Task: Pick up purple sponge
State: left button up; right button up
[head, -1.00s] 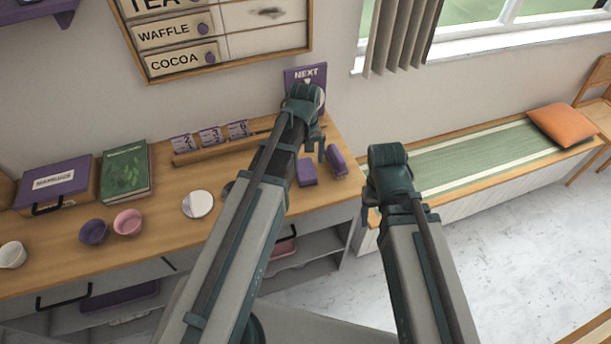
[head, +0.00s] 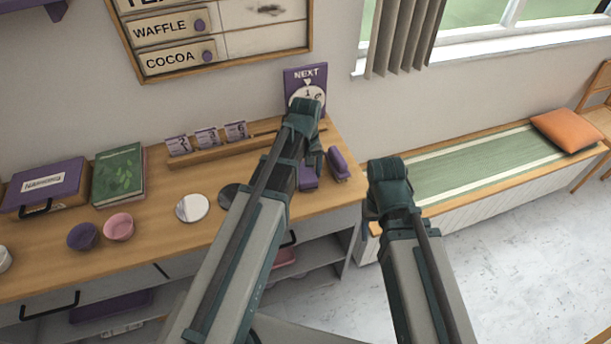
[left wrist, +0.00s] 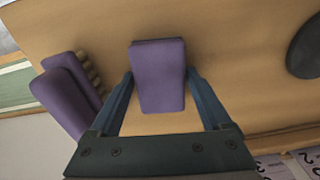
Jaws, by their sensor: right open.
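The purple sponge (head: 308,178) is a small block lying on the wooden counter near its right end, partly hidden behind my left gripper (head: 312,158). In the left wrist view the sponge (left wrist: 158,78) lies between the two spread fingers of my left gripper (left wrist: 159,76).
A purple brush with bristles (head: 338,165) lies beside the sponge, also in the left wrist view (left wrist: 66,95). A dark disc (left wrist: 305,48), a purple NEXT sign (head: 305,80) and a wooden card rail (head: 205,152) are nearby. Bowls (head: 118,227) stand further left.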

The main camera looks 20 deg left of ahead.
pick_arm(q)
jog(key=c, duration=0.9)
jog(key=shift+c, duration=0.2)
jog(key=shift+r, duration=0.15)
